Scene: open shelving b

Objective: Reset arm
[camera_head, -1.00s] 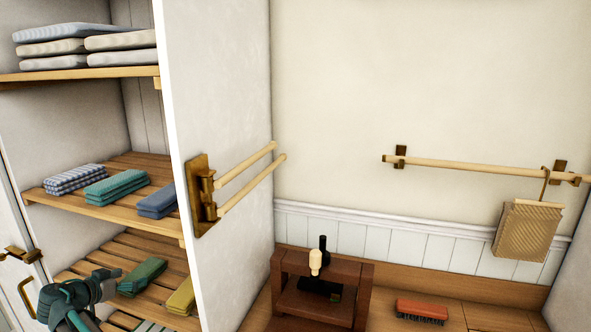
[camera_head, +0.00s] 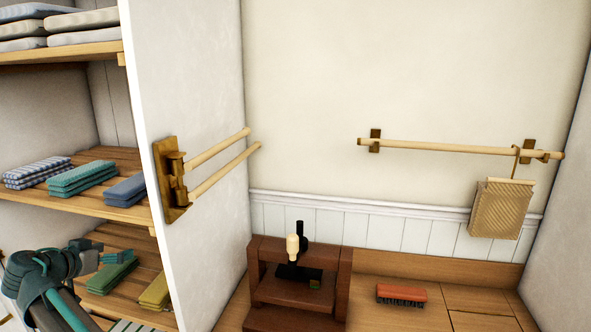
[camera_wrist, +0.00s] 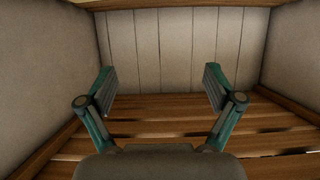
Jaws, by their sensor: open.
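My gripper (camera_head: 97,250) is at the lower left of the head view, in front of the lower slatted shelf, near a folded green cloth (camera_head: 112,276). In the wrist view my gripper (camera_wrist: 160,90) has its two fingers spread wide with nothing between them. Beyond the fingers lie an empty stretch of slatted wooden shelf (camera_wrist: 160,129) and a panelled back wall. Whether the gripper touches the green cloth cannot be told from the head view.
Folded blue cloth (camera_head: 127,190), teal cloth (camera_head: 82,178) and checked cloth (camera_head: 37,172) lie on the middle shelf. A yellow cloth (camera_head: 155,291) lies right of the green one. A white partition (camera_head: 190,90) with wooden rails (camera_head: 220,165) stands right. A red brush (camera_head: 401,294) lies on the bench.

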